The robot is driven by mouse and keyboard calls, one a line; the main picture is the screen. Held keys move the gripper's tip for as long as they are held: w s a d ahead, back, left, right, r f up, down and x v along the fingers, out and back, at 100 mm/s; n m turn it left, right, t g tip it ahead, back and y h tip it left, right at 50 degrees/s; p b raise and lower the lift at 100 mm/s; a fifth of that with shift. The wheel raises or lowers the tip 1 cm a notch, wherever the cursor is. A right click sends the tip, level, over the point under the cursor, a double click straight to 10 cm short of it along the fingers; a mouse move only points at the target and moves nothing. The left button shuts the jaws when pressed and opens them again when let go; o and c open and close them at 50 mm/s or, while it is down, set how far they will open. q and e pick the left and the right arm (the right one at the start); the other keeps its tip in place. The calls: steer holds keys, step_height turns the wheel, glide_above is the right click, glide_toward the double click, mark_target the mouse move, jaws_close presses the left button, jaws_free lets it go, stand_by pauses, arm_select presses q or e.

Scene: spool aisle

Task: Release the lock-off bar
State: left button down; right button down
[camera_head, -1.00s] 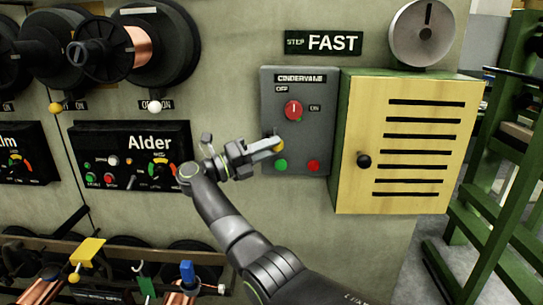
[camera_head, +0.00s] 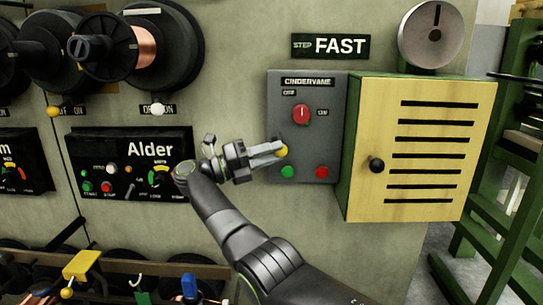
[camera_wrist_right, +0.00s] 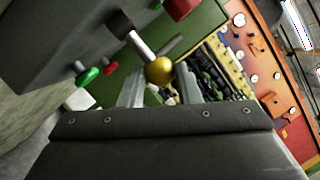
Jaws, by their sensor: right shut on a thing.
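The grey Cindervane box (camera_head: 308,90) is on the machine wall, with a red rotary switch (camera_head: 301,114), a green button (camera_head: 288,172) and a red button (camera_head: 322,173). A short lever with a gold ball knob (camera_head: 283,150) sticks out of its lower left. In the right wrist view, the knob (camera_wrist_right: 160,70) is on a silver rod from a dark pivot. My right gripper (camera_head: 272,153) is shut on the lever at its knob, with a finger on each side in the wrist view. No part is labelled lock-off bar. My left gripper is not in view.
A yellow louvred cabinet (camera_head: 430,150) with a black knob stands out just right of the box. The Alder panel (camera_head: 130,165) and copper wire spools (camera_head: 145,48) are at left. A rail with tools (camera_head: 110,265) runs along the lower left.

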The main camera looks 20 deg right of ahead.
stand_by(0.3)
steer(key=c, duration=1.1)
jaws_free()
steer(key=shift+o, duration=0.2)
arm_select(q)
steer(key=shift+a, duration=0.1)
arm_select(e)
steer(key=shift+f, duration=0.1)
